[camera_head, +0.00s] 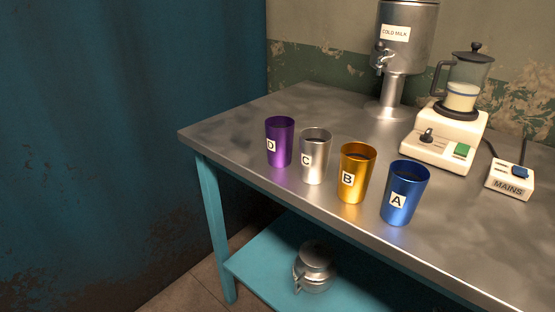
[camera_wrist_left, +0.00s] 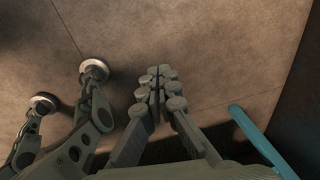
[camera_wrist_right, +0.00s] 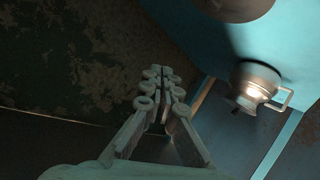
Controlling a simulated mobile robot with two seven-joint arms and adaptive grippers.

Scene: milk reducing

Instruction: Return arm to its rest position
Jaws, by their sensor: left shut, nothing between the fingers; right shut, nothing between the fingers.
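My left gripper (camera_wrist_left: 159,90) shows in the left wrist view, shut and empty above the bare floor. My right gripper (camera_wrist_right: 157,88) shows in the right wrist view, shut and empty, to the left of a metal pot (camera_wrist_right: 254,86) and apart from it. Neither gripper nor arm shows in the head view. On the metal table top (camera_head: 235,125) stand a purple cup D (camera_head: 280,143), a silver cup C (camera_head: 315,160), a gold cup B (camera_head: 357,180) and a blue cup A (camera_head: 404,198), all upright in a row.
A cold milk dispenser (camera_head: 408,20) stands at the back. A hot plate (camera_head: 440,140) carries a glass jug (camera_head: 463,85) with white liquid; a mains box (camera_head: 510,180) is beside it. The metal pot (camera_head: 315,267) is on the blue lower shelf (camera_head: 262,255). Floor is free at left.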

